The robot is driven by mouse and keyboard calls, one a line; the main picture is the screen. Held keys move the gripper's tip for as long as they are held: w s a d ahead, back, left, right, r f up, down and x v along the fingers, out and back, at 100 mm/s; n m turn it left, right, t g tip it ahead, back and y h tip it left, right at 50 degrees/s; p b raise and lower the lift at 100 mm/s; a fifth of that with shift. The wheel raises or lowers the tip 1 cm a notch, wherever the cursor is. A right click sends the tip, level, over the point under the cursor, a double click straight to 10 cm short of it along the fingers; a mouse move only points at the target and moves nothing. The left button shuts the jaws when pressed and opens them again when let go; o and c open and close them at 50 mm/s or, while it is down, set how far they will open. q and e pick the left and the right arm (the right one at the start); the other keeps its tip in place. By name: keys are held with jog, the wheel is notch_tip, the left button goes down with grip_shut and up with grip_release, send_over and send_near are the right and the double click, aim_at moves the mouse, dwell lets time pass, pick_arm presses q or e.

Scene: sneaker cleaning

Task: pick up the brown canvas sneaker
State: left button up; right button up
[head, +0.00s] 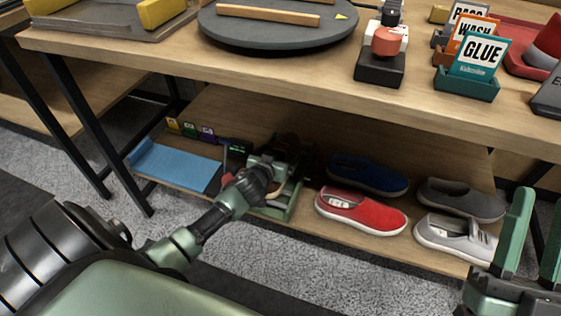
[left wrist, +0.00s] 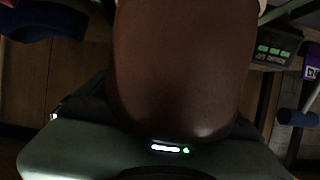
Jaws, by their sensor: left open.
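A brown rounded surface, apparently the brown canvas sneaker (left wrist: 178,65), fills the middle of the left wrist view, very close to the camera. Edges of my left gripper's fingers show at the top on both sides of it. In the head view my left gripper (head: 282,176) is open at the lower shelf, left of the red shoe. There the sneaker is mostly hidden by the gripper and dark shadow. I cannot tell whether the fingers touch it. My right gripper (head: 532,235) is open and empty at the right edge.
A red shoe (head: 361,210), a blue shoe (head: 368,176), a dark grey shoe (head: 461,199) and a light grey shoe (head: 455,238) stand on the shelf. A blue mat (head: 175,164) lies left. The tabletop (head: 300,68) overhangs the shelf.

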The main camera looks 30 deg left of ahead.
pick_arm(q)
jog(key=c, duration=1.7)
jog(key=shift+c, duration=0.8)
jog(key=shift+r, duration=0.1)
